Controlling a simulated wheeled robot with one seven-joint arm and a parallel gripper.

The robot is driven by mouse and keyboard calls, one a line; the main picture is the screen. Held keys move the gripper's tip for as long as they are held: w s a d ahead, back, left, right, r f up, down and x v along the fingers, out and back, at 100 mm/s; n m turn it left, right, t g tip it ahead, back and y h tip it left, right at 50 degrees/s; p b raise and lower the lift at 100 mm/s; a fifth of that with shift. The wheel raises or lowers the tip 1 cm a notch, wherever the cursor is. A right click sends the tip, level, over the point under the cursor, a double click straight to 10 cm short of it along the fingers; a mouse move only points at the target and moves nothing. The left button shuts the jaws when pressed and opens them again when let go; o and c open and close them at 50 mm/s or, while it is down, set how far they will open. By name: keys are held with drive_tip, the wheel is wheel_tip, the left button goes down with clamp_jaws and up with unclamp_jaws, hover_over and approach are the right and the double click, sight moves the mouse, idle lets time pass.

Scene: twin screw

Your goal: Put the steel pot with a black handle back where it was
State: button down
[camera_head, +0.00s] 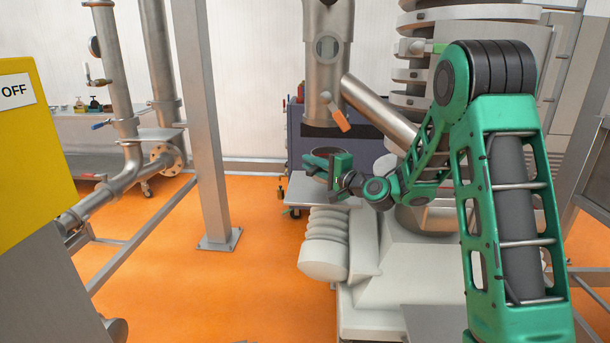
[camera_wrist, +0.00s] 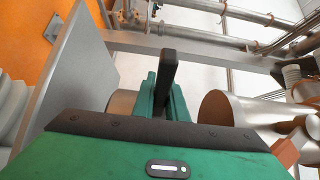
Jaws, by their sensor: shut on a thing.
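The steel pot shows in the wrist view as a small curved piece of metal (camera_wrist: 122,103) beside the left finger. Its black handle (camera_wrist: 168,65) stands between the green fingers of my gripper (camera_wrist: 164,95), which is shut on it. In the head view my gripper (camera_head: 328,163) is just above a pale grey shelf (camera_head: 300,190) and below the steel outlet pipe (camera_head: 326,75). The pot body is mostly hidden there. I cannot tell whether the pot touches the shelf.
The outlet's open end (camera_wrist: 222,108) is close to the right of my gripper in the wrist view. An orange lever (camera_head: 340,119) hangs from the outlet. A slanted steel pipe (camera_head: 380,110) and a white machine base (camera_head: 400,255) are close by. Orange floor lies open to the left.

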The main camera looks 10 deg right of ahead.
drive_tip(key=shift+w+a+f, duration=0.3)
drive_tip(key=shift+w+f, duration=0.25)
drive_tip(key=shift+f, duration=0.35)
drive_tip(key=shift+w+a+f, duration=0.25)
drive_tip(key=shift+w+f, duration=0.3)
drive_tip(key=shift+f, duration=0.3)
drive_tip(key=c, duration=1.8)
unclamp_jaws()
drive_tip(key=shift+f, duration=0.1)
drive_tip(key=shift+o, duration=0.2)
